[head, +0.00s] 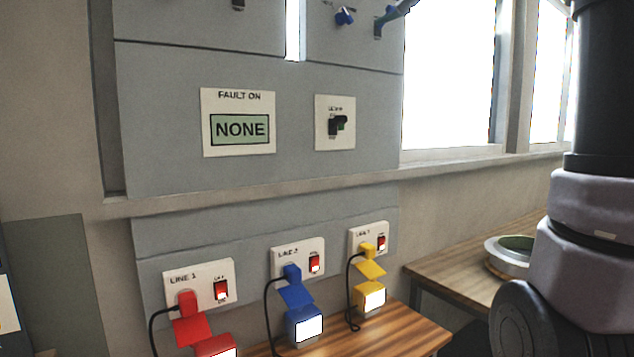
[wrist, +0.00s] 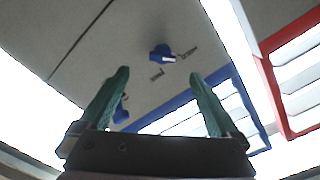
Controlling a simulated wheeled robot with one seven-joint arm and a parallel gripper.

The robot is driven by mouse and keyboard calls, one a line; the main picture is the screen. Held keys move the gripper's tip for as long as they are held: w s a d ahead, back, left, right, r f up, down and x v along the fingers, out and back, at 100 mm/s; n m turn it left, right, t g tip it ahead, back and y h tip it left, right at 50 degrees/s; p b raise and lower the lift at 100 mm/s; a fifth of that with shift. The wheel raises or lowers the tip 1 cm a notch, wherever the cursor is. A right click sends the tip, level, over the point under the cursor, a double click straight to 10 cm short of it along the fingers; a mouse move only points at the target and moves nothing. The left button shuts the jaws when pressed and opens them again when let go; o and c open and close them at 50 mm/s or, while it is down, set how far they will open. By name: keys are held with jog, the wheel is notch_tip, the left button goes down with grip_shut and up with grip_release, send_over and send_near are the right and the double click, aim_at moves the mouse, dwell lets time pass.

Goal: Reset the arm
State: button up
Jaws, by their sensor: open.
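My gripper (wrist: 160,76) shows in the wrist view with its two green fingers spread apart and nothing between them. Beyond the fingertips is a grey panel (wrist: 110,45) with a blue knob (wrist: 161,53) and small labels. The knob appears apart from the fingers. A second blue part (wrist: 121,111) is partly hidden behind the left finger. In the head view my arm rises along the right edge and leaves the top of the picture. A blue knob (head: 344,16) shows high on the wall panel; a blue-grey piece beside it is cut off, and I cannot tell what it is.
Below are a "FAULT ON" display reading NONE (head: 239,129), a small switch plate (head: 335,123), and three line sockets with red (head: 187,304), blue (head: 292,274) and yellow (head: 367,252) plugs. A wooden bench (head: 440,268) with a tape roll (head: 508,252) stands right, near my arm.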

jog(key=s+d+f+g+h, duration=0.1)
jog(key=s+f+g+h, duration=0.1)
jog(key=s+f, duration=0.8)
jog(key=s+d+f+m+g+h, duration=0.1)
jog(key=s+d+f+g+h, duration=0.1)
jog(key=s+f, duration=0.9)
jog(key=s+d+f+g+h, duration=0.1)
jog(key=s+f+g, duration=0.3)
jog(key=s+f, duration=0.7)
notch_tip(320, 180, down, 8)
jog(key=shift+d+f+h, duration=0.2)
jog(key=shift+d+h, duration=0.2)
jog(key=shift+h, duration=0.5)
